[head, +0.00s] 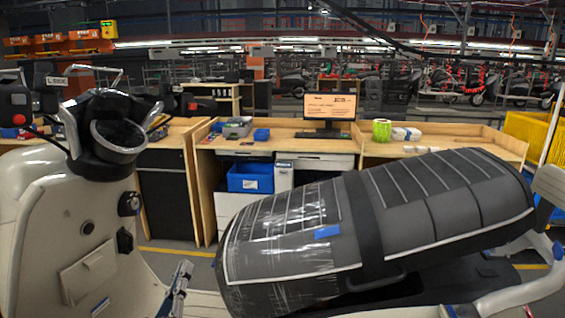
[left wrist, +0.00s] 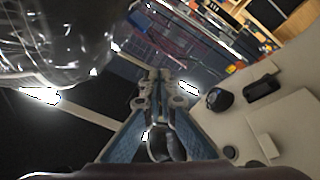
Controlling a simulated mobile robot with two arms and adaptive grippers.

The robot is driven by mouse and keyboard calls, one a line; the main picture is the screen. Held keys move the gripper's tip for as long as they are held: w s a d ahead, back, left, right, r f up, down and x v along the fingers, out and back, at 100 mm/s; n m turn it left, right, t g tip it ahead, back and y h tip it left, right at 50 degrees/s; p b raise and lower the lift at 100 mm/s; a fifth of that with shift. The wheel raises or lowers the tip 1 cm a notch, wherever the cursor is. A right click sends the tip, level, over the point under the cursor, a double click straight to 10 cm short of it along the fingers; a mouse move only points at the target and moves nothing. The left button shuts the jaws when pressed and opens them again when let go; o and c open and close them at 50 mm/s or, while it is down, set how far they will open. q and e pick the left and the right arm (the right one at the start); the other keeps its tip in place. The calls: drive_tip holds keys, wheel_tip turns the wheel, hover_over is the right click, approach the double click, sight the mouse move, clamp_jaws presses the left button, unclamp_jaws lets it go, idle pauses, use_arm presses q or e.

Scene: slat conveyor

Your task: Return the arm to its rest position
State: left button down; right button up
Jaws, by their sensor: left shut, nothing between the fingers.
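My left gripper (head: 182,272) shows at the bottom of the head view, between the scooter's pale front shield (head: 60,235) and the front of its dark seat (head: 285,255). In the left wrist view its fingers (left wrist: 158,76) meet at the tips, with nothing between them. It touches neither the seat nor the shield that I can see. The rest of my left arm is hidden below the head view's edge. My right gripper is not in view.
The plastic-wrapped seat has a blue tape piece (head: 327,231) on it. The scooter's handlebar and headset (head: 108,130) rise at left. Behind stand wooden workbenches (head: 290,140) with a monitor (head: 330,106) and a blue bin (head: 250,178). Floor shows between scooter and benches.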

use_arm(q)
drive_tip(key=s+d+f+m+g+h, duration=0.2)
drive_tip(key=s+d+f+m+g, duration=0.3)
drive_tip(key=f, duration=0.4)
drive_tip(key=s+d+f+m+g+h, duration=0.1)
drive_tip(key=s+d+f+m+g, duration=0.15)
drive_tip(key=s+f+g, duration=0.45)
drive_tip(key=s+a+f+g+y, duration=0.25)
drive_tip(key=s+f, duration=0.35)
drive_tip(key=s, duration=0.4)
drive_tip(key=s+a+f+g+y, duration=0.1)
drive_tip(key=s+a+f+g, duration=0.2)
drive_tip(key=s+f, duration=0.5)
drive_tip(key=s+f+g+b, duration=0.1)
drive_tip(key=s+f, duration=0.1)
drive_tip(key=f, duration=1.1)
drive_tip(key=s+f+g, duration=0.1)
drive_tip(key=s+f, duration=0.2)
drive_tip(key=f, duration=0.9)
drive_tip(key=s+a+f+m, duration=0.1)
drive_tip(key=s+a+f, duration=0.2)
drive_tip(key=s+f, duration=1.3)
drive_tip(key=shift+s+g+b, duration=0.25)
drive_tip(key=shift+g+b, duration=0.1)
